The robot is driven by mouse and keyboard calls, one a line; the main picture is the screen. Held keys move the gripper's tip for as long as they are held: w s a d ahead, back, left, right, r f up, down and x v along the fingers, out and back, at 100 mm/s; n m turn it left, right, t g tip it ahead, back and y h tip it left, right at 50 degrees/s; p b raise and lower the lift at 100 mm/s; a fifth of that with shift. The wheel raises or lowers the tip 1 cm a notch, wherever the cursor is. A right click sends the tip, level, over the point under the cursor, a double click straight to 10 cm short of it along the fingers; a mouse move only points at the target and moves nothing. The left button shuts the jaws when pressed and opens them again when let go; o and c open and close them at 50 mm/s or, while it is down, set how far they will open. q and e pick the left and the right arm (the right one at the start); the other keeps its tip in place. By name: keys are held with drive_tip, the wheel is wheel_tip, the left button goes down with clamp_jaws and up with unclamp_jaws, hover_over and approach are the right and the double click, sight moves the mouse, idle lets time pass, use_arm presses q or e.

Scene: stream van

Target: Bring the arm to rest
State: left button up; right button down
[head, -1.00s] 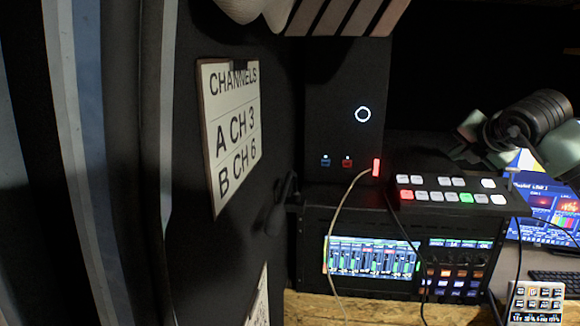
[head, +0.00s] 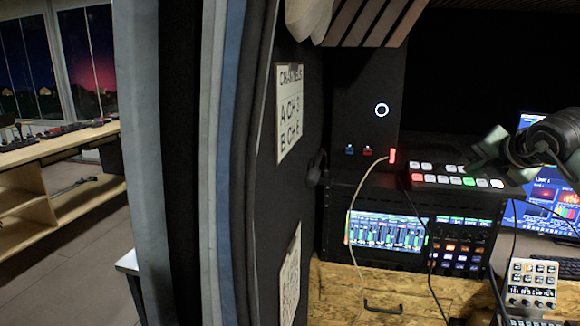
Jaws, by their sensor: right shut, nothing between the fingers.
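My right gripper (head: 482,150) comes in from the right edge of the head view. It is shut and empty, over the right end of the black switcher panel (head: 405,180) with its lit red, green and white buttons. Whether it touches the panel cannot be told. My left gripper is not in view.
A rack unit with a lit screen (head: 386,231) stands under the panel, on a wooden cabinet (head: 335,292). A channel sign (head: 289,112) hangs on the dark wall. Open floor (head: 85,250) shows at left.

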drive_tip(key=w+a+f+g+y, duration=0.15)
drive_tip(key=a+f+y, duration=0.35)
drive_tip(key=a+f, duration=0.55)
drive_tip(key=w+a+f+g+y, duration=0.1)
drive_tip(key=w+a+f+y, duration=0.35)
drive_tip(key=f, duration=0.85)
drive_tip(key=s+f+m+t+h, duration=0.1)
drive_tip(key=s+f+m, duration=0.25)
drive_tip(key=f, duration=0.65)
drive_tip(key=s+f+m+t+h, duration=0.1)
drive_tip(key=s+f+m+t, duration=0.3)
drive_tip(key=f, duration=0.6)
drive_tip(key=s+f+m+g+h, duration=0.15)
drive_tip(key=f+m, duration=0.35)
drive_tip(key=f, duration=0.5)
drive_tip(key=s+d+f+m+g+h, duration=0.2)
drive_tip(key=s+f+m+g+h, duration=0.35)
drive_tip(key=s+f, duration=1.75)
drive_tip(key=s+a+f+m+g, duration=0.1)
drive_tip(key=s+f, duration=0.3)
drive_tip(key=s, duration=0.7)
drive_tip(key=s+a+f+m+g, duration=0.1)
drive_tip(key=s+f+m+g, duration=0.2)
drive_tip(key=s, duration=0.9)
drive_tip(key=s+a+f+m+g, duration=0.1)
drive_tip(key=s+f, duration=0.4)
drive_tip(key=s, duration=0.6)
drive_tip(key=shift+s+a+f+m+g, duration=0.25)
drive_tip(key=shift+a+f+m+g, duration=0.15)
drive_tip(key=shift+g, duration=0.15)
